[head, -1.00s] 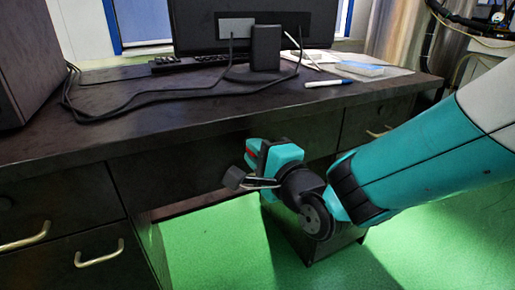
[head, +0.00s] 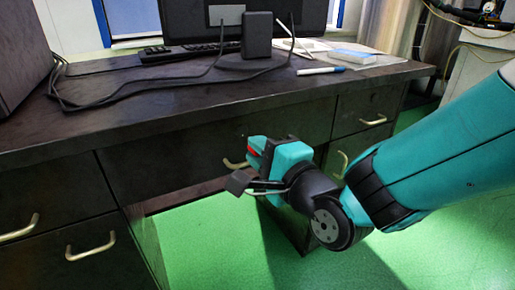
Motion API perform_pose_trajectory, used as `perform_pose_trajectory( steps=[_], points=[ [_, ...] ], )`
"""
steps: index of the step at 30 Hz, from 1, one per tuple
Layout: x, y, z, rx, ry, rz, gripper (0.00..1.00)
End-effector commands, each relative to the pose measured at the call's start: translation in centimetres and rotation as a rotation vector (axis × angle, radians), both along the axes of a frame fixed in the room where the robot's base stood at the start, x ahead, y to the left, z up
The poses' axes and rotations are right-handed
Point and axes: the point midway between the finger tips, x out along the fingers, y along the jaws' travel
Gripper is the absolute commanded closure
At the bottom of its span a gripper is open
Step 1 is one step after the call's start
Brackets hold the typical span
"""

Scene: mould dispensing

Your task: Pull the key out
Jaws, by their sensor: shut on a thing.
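My gripper (head: 246,182), with a teal body, a red mark and dark grey finger ends, is in front of the desk's middle drawer (head: 175,165). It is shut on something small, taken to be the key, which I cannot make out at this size. The fingers and gripper body hide what is between them. Whether the key is in or clear of a lock cannot be told. A brass drawer handle (head: 235,164) shows just behind the gripper, on the dark front.
The dark desk (head: 150,110) carries a monitor, a keyboard (head: 195,50), cables and a marker (head: 321,71). Drawers with brass handles (head: 90,247) flank the open kneehole on both sides. Green floor (head: 210,240) is free below.

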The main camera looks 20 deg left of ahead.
Motion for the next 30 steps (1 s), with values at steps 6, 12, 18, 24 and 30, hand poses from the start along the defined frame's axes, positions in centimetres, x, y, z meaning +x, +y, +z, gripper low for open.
perform_pose_trajectory(
  steps=[6,12,18,24,30],
  points=[
    [-0.6,-0.7,-0.1,0.001,0.0,-0.001,1.0],
    [-1.1,-1.4,0.0,0.001,-0.002,0.0,1.0],
    [-1.6,-2.0,0.0,0.001,-0.001,0.0,1.0],
    [-1.8,-2.2,0.0,0.001,-0.001,0.0,1.0],
    [-1.8,-2.1,0.0,0.001,-0.001,0.0,1.0]
  ],
)
